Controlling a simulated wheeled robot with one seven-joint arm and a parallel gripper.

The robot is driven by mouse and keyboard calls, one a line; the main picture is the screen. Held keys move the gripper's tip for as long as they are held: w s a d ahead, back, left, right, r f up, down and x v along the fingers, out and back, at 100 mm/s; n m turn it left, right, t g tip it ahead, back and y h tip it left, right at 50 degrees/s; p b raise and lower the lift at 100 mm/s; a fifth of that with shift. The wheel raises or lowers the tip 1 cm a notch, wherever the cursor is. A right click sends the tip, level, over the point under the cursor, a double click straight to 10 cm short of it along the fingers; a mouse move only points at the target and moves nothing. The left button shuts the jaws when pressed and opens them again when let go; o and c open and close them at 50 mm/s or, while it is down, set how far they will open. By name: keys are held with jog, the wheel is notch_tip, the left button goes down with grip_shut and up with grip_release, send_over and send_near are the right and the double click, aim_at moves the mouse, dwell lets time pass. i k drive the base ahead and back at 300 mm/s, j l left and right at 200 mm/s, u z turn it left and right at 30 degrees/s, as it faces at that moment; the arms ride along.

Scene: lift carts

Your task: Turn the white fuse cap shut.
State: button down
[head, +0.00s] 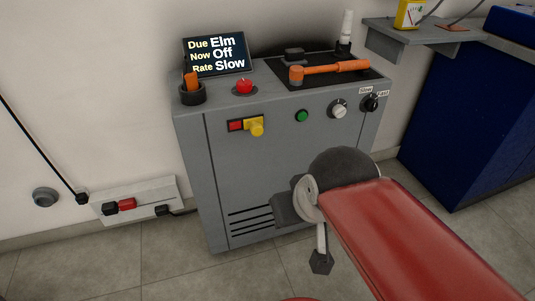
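The white fuse cap (338,108) is a small round white cap on the upper front of the grey cabinet (222,160). It sits between a green button (302,116) and a black selector knob (371,103). It is seated at the panel; how far it is turned is too small to tell. My gripper's fingers cannot be made out, and nothing covers the cap.
An orange-handled tool (330,70) lies on the cabinet's black top. A display (216,54) reads "Due Elm, Now Off, Rate Slow". A red button (244,86) and a yellow knob (257,126) are at the left. A shelf (420,36) and blue cabinet (458,120) stand right.

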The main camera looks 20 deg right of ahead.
aim_at(339, 111)
jog(key=j+z, duration=0.15)
jog(key=z, duration=0.25)
jog(key=i+j+z, duration=0.1)
jog(key=z, duration=0.25)
jog(key=j+z, duration=0.25)
jog(key=z, duration=0.15)
